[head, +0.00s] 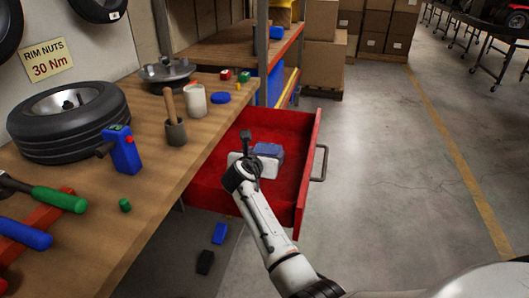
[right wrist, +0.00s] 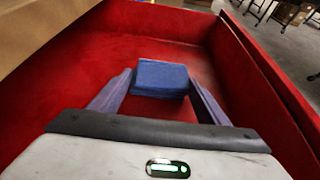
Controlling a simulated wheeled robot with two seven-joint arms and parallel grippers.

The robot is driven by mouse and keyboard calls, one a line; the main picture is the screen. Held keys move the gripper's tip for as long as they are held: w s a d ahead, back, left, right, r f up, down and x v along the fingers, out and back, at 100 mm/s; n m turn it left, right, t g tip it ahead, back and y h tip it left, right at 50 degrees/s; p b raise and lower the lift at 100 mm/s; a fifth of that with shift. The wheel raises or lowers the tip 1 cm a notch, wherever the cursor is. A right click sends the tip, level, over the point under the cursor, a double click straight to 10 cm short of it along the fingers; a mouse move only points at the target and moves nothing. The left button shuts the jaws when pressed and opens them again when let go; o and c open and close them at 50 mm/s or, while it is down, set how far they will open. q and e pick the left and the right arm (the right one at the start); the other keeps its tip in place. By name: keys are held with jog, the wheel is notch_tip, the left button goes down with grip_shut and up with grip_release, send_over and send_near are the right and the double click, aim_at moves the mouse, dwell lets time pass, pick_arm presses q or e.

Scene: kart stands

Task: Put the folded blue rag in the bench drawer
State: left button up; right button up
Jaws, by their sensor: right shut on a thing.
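The bench drawer (head: 285,120) is red and pulled open beside the workbench, with its grey handle on the right. It fills most of the right wrist view (right wrist: 85,65). The folded blue rag (head: 270,149) is a small flat block within the drawer's walls. It also shows in the right wrist view (right wrist: 160,76), between the two fingertips. My right gripper (head: 264,158) reaches in over the drawer and is shut on the rag (right wrist: 160,88). I cannot tell whether the rag touches the drawer floor. My left gripper is not in view.
The wooden workbench (head: 150,185) holds a tyre (head: 65,125), a blue tool (head: 124,152), a mallet (head: 174,120) and a white cup (head: 195,100). A blue block (head: 219,233) and a black block (head: 205,262) lie below the drawer. The concrete floor at right is clear.

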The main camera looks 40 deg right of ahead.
jog(key=shift+f, duration=0.2)
jog(key=o, duration=1)
jog(key=shift+o, duration=0.2)
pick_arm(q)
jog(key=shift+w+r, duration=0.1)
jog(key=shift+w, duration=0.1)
pick_arm(e)
jog(key=shift+r, duration=0.1)
